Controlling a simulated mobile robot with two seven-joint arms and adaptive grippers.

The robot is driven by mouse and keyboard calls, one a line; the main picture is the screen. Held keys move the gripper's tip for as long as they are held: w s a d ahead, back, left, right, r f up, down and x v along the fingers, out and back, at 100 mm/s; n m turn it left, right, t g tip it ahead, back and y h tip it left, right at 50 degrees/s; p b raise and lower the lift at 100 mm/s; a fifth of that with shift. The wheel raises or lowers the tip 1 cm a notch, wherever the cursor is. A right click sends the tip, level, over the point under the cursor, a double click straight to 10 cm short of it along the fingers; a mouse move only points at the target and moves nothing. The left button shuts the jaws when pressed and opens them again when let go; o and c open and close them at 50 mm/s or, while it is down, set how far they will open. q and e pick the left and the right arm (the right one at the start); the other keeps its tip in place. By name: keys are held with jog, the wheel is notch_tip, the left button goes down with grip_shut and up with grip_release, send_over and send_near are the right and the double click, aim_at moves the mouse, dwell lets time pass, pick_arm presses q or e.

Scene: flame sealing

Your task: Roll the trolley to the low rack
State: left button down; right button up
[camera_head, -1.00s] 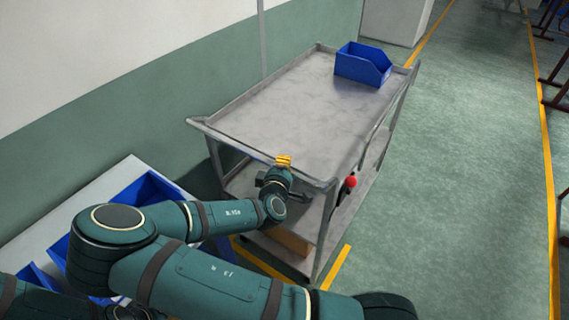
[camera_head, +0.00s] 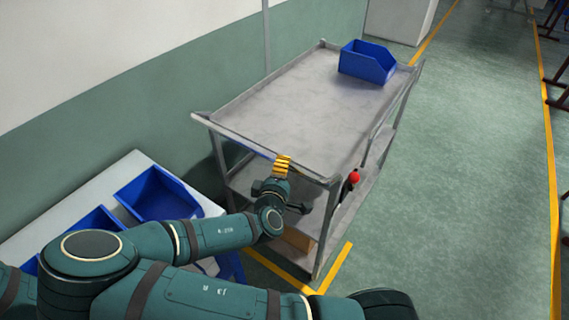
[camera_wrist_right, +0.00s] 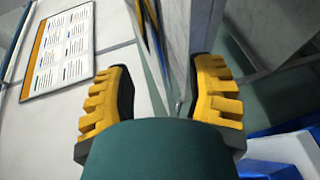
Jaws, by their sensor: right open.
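The grey trolley (camera_head: 290,105) stands beside the wall with a blue open bin (camera_head: 367,61) on its far top corner. A red knob (camera_head: 354,177) is at its near right corner. My right gripper (camera_head: 282,165) is at the trolley's near top edge, its yellow fingers overlapping that edge in the head view. In the right wrist view the gripper (camera_wrist_right: 165,100) is open, with a grey upright surface between its fingers, closer to the right one. I cannot tell if they touch. My left gripper is not in view. I cannot tell which thing is the low rack.
A white-topped unit (camera_head: 95,192) with blue bins (camera_head: 160,195) is at the left by the wall. A brown box (camera_head: 299,239) is on the trolley's lower shelf. Yellow floor lines run around the trolley and along the aisle. The green floor (camera_head: 465,170) to the right is clear.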

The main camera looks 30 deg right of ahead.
jog(key=shift+v, duration=1.2)
jog(key=s+f+m+g+y, duration=0.3)
jog(key=s+f+g, duration=0.3)
jog(key=f, duration=0.8)
jog(key=s+a+f+m+g+y+b, duration=0.2)
jog(key=s+a+f+m+g+y, duration=0.15)
jog(key=s+a+f, duration=0.45)
jog(key=w+a+r+m+y, duration=0.1)
jog(key=a+y, duration=0.3)
jog(key=a, duration=0.1)
jog(key=w+a+r+m+y+b, duration=0.1)
jog(key=w+a+m+y, duration=0.1)
jog(key=a+y, duration=0.2)
jog(key=shift+a, duration=0.45)
jog(key=shift+m+y, duration=0.25)
